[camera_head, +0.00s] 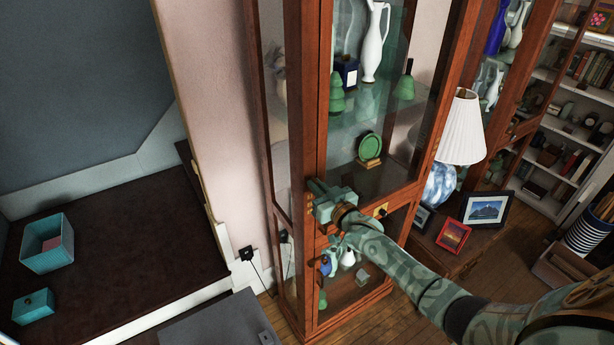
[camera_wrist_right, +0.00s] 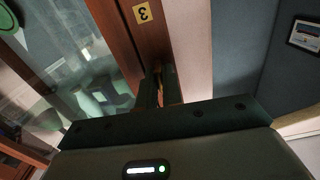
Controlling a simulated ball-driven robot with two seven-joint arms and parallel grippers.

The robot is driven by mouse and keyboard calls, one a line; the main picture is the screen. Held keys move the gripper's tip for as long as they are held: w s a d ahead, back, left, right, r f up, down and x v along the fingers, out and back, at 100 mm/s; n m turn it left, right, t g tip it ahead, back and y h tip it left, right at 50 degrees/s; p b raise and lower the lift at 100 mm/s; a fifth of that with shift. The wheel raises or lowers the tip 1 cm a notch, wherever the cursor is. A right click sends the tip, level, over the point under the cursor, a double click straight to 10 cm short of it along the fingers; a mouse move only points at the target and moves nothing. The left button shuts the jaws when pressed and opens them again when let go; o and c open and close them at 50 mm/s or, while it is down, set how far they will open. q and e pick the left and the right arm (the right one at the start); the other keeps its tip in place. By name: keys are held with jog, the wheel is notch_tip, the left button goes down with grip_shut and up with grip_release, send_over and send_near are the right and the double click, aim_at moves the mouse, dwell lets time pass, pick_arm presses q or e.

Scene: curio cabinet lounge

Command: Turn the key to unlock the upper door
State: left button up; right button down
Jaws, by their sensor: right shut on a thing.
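The tall wooden cabinet (camera_head: 309,120) has an upper glass door (camera_head: 350,130) that stands closed in its frame. My right gripper (camera_head: 322,199) is at the left wooden post, near the upper door's lower left corner. In the right wrist view its fingers (camera_wrist_right: 160,92) are shut against the wooden post, with a small brass-brown bit between them. I take this to be the key, but the fingers hide most of it and its turn angle cannot be told. My left gripper is not in view.
Vases and figurines stand behind the glass, including a green plate (camera_head: 370,148). A white-shaded lamp (camera_head: 461,128) and picture frames (camera_head: 486,209) stand right of the cabinet. A teal open box (camera_head: 48,243) sits on the dark surface at left.

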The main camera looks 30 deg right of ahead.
jog(key=c, duration=1.8)
grip_release()
jog(key=shift+w+r, duration=0.1)
jog(key=shift+o, duration=0.2)
jog(key=shift+w, duration=0.15)
jog(key=o, duration=0.6)
